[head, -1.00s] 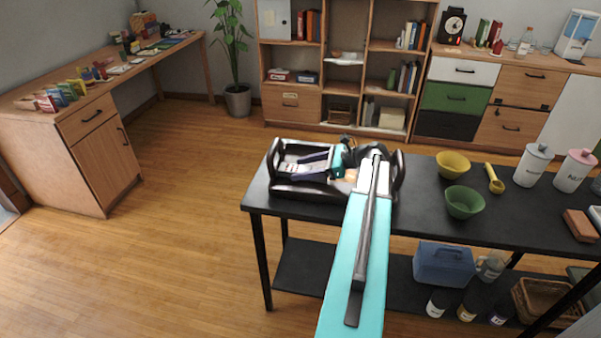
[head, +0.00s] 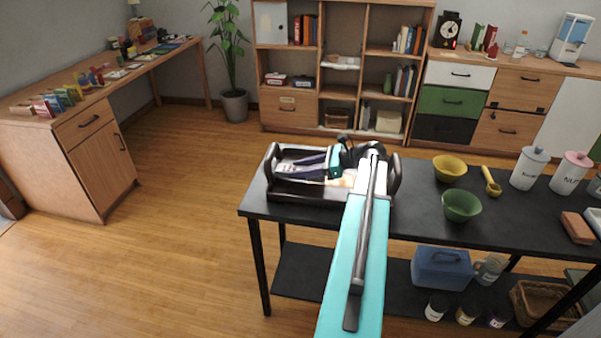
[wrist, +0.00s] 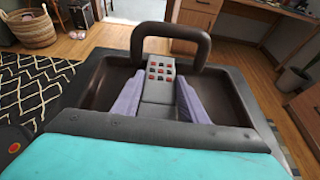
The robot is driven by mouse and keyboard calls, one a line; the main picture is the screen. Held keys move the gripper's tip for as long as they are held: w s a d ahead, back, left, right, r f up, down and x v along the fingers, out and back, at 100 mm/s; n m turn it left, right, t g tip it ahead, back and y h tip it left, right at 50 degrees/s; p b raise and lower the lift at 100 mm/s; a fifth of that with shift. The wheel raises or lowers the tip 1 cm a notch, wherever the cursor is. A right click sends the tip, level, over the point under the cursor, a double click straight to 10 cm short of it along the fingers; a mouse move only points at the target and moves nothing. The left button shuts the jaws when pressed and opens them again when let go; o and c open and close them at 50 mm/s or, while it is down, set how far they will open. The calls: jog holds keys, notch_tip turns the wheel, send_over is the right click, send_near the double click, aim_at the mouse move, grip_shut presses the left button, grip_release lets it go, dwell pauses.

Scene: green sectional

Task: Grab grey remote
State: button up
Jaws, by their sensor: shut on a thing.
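The grey remote (wrist: 160,90) shows in the wrist view between the two purple fingers of my gripper (wrist: 156,98). Its far end carries several red, white and dark buttons. The fingers are shut on its sides. The remote is over a dark brown tray (wrist: 236,98) with a raised handle (wrist: 170,32) at its far end; I cannot tell whether it touches the tray floor. In the head view my gripper (head: 306,163) reaches left over the tray (head: 312,193) on the black table, and the remote is hard to make out there.
A yellow bowl (head: 450,168), a green bowl (head: 461,205), a yellow scoop (head: 491,182) and white canisters (head: 528,168) stand on the black table (head: 415,212) to the right of the tray. The wooden floor left of the table is clear.

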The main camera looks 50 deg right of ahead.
notch_tip(320, 180, up, 16)
jog(key=shift+r+p, duration=0.15)
jog(key=shift+p, duration=0.25)
dwell(0.7)
